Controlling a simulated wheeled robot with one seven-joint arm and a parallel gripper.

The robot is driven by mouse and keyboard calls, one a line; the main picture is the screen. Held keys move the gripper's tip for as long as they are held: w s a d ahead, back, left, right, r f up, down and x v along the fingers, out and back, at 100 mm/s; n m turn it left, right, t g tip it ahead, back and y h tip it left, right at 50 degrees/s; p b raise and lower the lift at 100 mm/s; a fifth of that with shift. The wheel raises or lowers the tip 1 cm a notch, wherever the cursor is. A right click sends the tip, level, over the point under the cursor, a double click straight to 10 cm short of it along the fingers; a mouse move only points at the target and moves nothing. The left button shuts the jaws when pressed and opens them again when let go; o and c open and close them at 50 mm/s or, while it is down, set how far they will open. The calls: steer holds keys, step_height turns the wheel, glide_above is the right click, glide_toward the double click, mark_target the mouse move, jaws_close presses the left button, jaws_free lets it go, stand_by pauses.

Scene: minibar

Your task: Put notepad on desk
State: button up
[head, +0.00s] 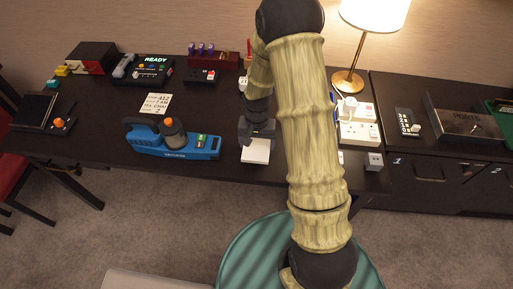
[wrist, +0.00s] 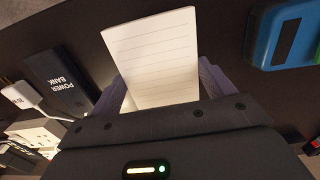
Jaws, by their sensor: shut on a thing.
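The notepad (head: 255,151) is a small white pad near the front edge of the dark desk (head: 105,137). In the wrist view the notepad (wrist: 152,55) shows ruled lines and sticks out from between the fingers. My gripper (head: 257,129) is shut on the notepad, with a finger on each side of it; it also shows in the wrist view (wrist: 160,92). The notepad's near end is hidden by the gripper body. I cannot tell whether the notepad touches the desk top or is just above it.
A blue device (head: 172,139) stands just left of the notepad. A black power bank (wrist: 62,80) lies beside the gripper. A white card (head: 156,103) lies further left.

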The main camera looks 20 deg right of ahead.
mark_target(257, 145)
steer(key=shift+f, duration=0.1)
steer(key=shift+f, duration=1.8)
steer(key=shift+f, duration=0.15)
steer(key=o, duration=0.9)
steer(key=shift+o, duration=0.2)
